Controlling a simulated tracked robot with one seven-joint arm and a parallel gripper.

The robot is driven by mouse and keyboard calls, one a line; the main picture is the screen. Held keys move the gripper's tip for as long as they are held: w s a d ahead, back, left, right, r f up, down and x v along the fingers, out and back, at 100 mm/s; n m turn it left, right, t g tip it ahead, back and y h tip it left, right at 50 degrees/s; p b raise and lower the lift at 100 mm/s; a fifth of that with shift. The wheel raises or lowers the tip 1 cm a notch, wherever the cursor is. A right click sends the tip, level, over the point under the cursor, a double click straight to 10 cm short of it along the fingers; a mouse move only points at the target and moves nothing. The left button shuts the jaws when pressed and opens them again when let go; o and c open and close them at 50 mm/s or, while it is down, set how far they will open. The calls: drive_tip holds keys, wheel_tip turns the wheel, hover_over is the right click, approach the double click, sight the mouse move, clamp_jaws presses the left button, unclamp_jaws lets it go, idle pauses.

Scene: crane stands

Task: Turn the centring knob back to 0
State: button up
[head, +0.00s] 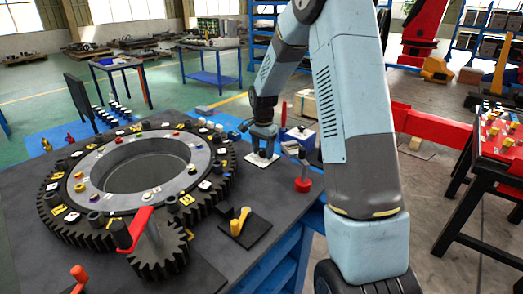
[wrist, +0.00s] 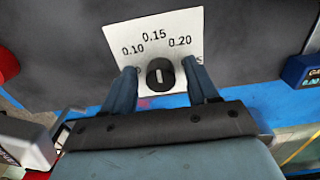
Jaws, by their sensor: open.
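The centring knob (wrist: 160,76) is a small black round knob with a short white line on it, seen in the wrist view. The line runs roughly up and down in the picture. Behind it is a white scale card (wrist: 125,33) reading 0.10, 0.15 and 0.20; no 0 mark is readable. My gripper (wrist: 159,68) is open, one finger on each side of the knob, with gaps visible. In the head view my gripper (head: 264,137) points down over the white card (head: 262,160) at the table's back edge and hides the knob.
A large toothed ring (head: 60,222) with coloured parts fills the table's left. A red-handled crank with a small gear (head: 160,253) stands in front. A red knob post (head: 303,182) and white boxes (head: 302,135) are close right of my gripper. A yellow lever (head: 240,222) stands nearer.

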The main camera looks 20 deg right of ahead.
drive_tip(key=c, duration=1)
drive_tip(key=shift+a, duration=0.2)
drive_tip(key=shift+c, duration=0.2)
drive_tip(key=shift+d, duration=0.1)
